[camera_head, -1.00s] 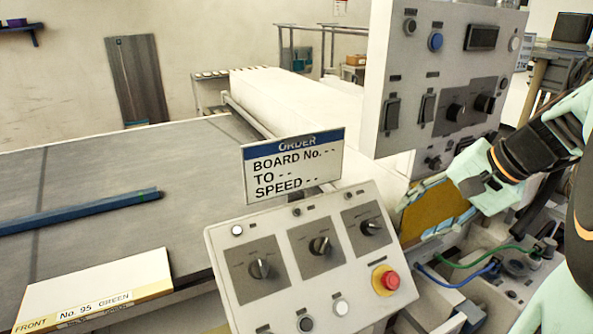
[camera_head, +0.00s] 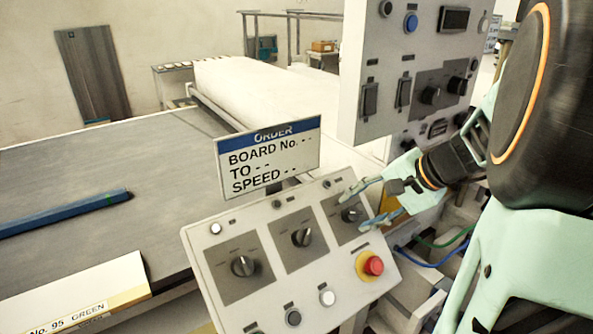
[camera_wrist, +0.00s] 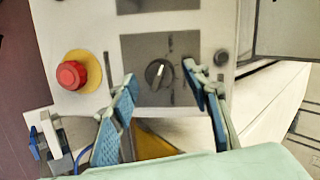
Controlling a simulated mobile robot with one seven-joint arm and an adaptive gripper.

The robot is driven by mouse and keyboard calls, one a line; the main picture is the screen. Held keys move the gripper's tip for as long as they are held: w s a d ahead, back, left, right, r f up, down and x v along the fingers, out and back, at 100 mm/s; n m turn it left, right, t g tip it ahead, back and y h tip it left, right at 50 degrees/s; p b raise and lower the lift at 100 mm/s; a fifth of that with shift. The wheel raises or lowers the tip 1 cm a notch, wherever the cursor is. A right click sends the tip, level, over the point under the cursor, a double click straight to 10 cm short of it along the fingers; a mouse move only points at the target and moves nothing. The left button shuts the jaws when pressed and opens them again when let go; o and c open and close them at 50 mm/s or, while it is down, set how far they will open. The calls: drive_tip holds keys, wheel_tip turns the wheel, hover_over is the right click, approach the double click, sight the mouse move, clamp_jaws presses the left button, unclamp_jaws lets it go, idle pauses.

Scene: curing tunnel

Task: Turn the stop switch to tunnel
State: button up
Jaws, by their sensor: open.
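A sloping grey control panel (camera_head: 232,310) carries three rotary switches on dark plates: a left one (camera_head: 242,266), a middle one (camera_head: 302,237) and a right one (camera_head: 350,214). Their labels are too small to read. My gripper (camera_head: 362,207) is open at the right switch, its blue-padded fingers at either side of it. In the wrist view the right switch knob (camera_wrist: 159,74) lies between and just beyond the open fingertips, its light pointer tilted slightly off upright. I cannot tell whether a finger touches the knob.
A red stop button (camera_head: 373,265) on a yellow ring sits near the right switch. An order sign (camera_head: 268,157) stands behind the panel. A taller upright panel (camera_head: 375,60) rises behind my gripper. A blue bar (camera_head: 60,213) lies on the conveyor (camera_head: 110,165).

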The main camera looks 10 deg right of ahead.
drive_tip(key=shift+w+a+f, duration=0.2)
drive_tip(key=shift+w+f, duration=0.05)
drive_tip(key=shift+f, duration=0.1)
drive_tip(key=shift+c, duration=0.2)
drive_tip(key=c, duration=1.1)
